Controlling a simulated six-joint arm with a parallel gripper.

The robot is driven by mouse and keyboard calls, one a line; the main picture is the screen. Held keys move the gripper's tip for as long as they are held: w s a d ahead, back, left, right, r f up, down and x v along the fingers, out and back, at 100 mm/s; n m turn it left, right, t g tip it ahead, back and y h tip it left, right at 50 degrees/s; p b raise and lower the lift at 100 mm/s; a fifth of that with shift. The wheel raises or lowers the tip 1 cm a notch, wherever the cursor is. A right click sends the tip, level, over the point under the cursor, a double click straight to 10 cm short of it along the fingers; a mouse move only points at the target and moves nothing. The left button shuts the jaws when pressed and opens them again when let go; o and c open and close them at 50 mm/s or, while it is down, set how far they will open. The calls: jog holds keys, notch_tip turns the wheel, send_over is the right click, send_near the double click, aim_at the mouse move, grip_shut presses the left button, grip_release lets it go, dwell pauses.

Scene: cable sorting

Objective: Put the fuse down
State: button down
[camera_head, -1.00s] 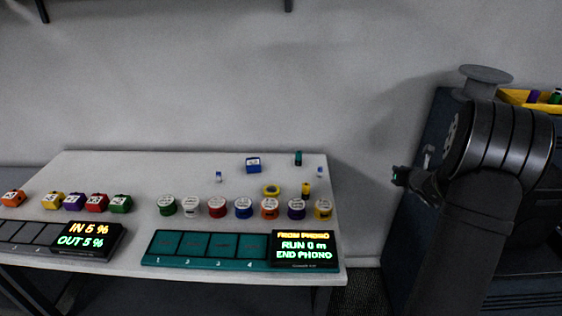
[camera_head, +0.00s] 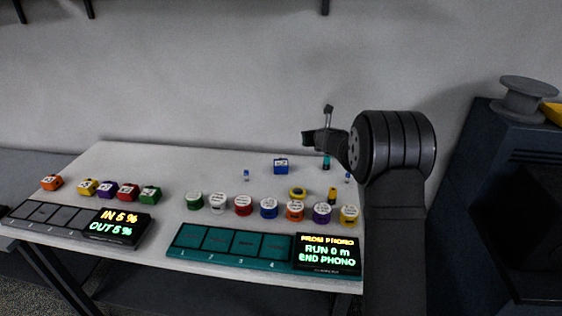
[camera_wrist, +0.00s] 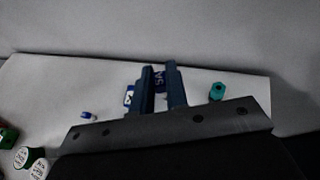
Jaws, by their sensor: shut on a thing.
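My gripper (camera_head: 308,138) is above the back right part of the table, and its fingers also show in the wrist view (camera_wrist: 161,84). It is shut on the fuse, which is too small and covered to make out clearly. The gripper is apart from the table top (camera_head: 150,160).
A blue box (camera_head: 281,167) and a teal cylinder (camera_head: 326,162) stand at the back right. Small blue-and-white pieces (camera_head: 246,175) (camera_head: 347,177) lie nearby. Several colored spools (camera_head: 243,205) line up behind a teal slotted board (camera_head: 232,242). The back middle of the table is clear.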

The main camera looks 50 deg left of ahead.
jog(key=s+a+f, duration=0.2)
jog(key=a, duration=0.1)
jog(key=s+a+f, duration=0.2)
jog(key=a, duration=0.1)
jog(key=s+a+f, duration=0.1)
jog(key=a+f, duration=0.1)
jog(key=a, duration=0.1)
jog(key=shift+s+a+f, duration=0.4)
jog(key=shift+f, duration=2)
jog(key=shift+f, duration=0.1)
jog(key=c, duration=1.4)
grip_release()
jog(key=shift+c, duration=0.2)
jog(key=shift+d+r, duration=0.1)
jog(key=shift+r, duration=0.1)
jog(key=v, duration=1.1)
jog(key=shift+s+d, duration=0.2)
jog(key=shift+d, duration=0.15)
jog(key=shift+a, duration=0.1)
